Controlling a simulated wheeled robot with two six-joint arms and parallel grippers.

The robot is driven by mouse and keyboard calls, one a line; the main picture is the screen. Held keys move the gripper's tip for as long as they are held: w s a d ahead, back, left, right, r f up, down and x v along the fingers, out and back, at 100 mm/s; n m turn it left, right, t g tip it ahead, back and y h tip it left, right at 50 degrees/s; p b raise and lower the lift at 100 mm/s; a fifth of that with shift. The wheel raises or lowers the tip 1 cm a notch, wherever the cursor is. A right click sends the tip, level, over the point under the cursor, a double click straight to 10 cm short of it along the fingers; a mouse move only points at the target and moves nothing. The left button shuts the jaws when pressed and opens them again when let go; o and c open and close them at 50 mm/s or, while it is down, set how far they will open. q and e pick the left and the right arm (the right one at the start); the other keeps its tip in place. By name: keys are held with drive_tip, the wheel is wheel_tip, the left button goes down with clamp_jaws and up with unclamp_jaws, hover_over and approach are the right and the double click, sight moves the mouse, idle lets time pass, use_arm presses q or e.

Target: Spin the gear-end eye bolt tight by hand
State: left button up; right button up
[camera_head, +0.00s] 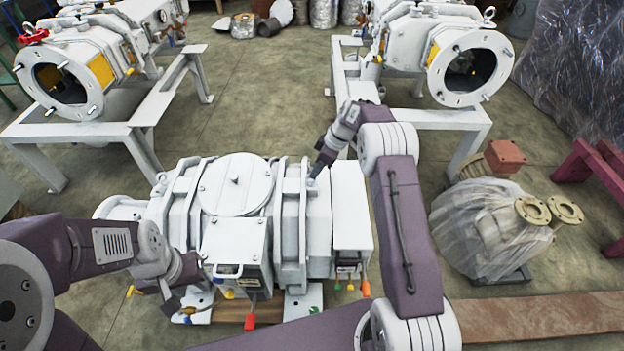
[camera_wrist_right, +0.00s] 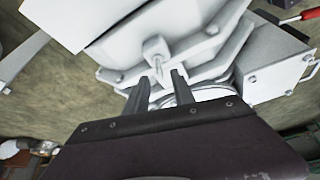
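The white vacuum pump (camera_head: 235,215) stands in the middle of the head view, with a round cover on top. In the right wrist view, a pale eye bolt (camera_wrist_right: 157,47) stands on a flange of the pump body. My right gripper (camera_wrist_right: 160,80) is open, its two dark fingers apart, with the bolt just beyond the fingertips and no clear contact. In the head view my right gripper (camera_head: 316,172) reaches down to the pump's upper right part and hides the bolt there. My left gripper (camera_head: 180,290) is low at the pump's front left; its finger opening is unclear.
Two similar pumps on white frames stand behind, one at the left (camera_head: 62,80) and one at the right (camera_head: 465,65). A plastic-wrapped machine (camera_head: 485,230) sits on the floor at the right. Coloured valve handles (camera_head: 352,288) stick out low on the pump's front.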

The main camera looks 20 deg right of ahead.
drive_tip(key=b+x, duration=0.1)
drive_tip(key=x, duration=0.3)
drive_tip(key=shift+w+a+f, duration=0.1)
drive_tip(key=shift+a+f, duration=0.05)
drive_tip(key=shift+f, duration=0.15)
clamp_jaws()
